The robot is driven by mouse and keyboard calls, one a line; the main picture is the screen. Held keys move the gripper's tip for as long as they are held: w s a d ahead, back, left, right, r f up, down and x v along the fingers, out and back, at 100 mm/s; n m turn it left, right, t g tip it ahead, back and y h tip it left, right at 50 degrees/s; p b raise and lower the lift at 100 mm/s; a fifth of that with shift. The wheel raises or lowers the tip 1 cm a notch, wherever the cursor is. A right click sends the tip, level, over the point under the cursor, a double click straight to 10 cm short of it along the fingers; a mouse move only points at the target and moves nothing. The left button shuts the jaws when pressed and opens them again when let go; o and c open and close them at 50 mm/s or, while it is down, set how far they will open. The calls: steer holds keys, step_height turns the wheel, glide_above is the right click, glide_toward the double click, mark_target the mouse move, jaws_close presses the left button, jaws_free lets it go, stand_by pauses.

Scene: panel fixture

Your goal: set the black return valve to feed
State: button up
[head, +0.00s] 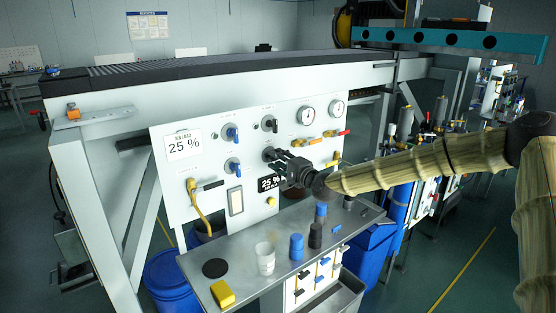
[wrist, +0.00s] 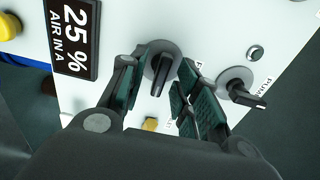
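In the wrist view, a round black valve knob (wrist: 162,66) with a bar handle sits between the two fingers of my gripper (wrist: 158,88). The fingers are apart, one on each side of it, and I see gaps beside the handle. The handle points down in that view. Letters beside this knob are partly hidden by the fingers. A second black knob (wrist: 238,86) is to the right, with a partly legible label starting "PUM". In the head view, my gripper (head: 275,158) is at the panel, covering most of the nearer knob; the upper black knob (head: 270,124) is clear.
The white panel (head: 215,150) also carries blue knobs (head: 233,134), gauges (head: 307,115), a yellow-handled hose (head: 197,205) and a black "25 %" display (head: 268,184) close under my gripper. Below, a metal shelf (head: 235,270) holds a cup, blue and black pieces and a yellow block.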

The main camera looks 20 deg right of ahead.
jaws_close()
steer(key=shift+f+n+b, duration=0.1)
steer(key=shift+n+b, duration=4.75)
steer(key=shift+n, duration=4.05)
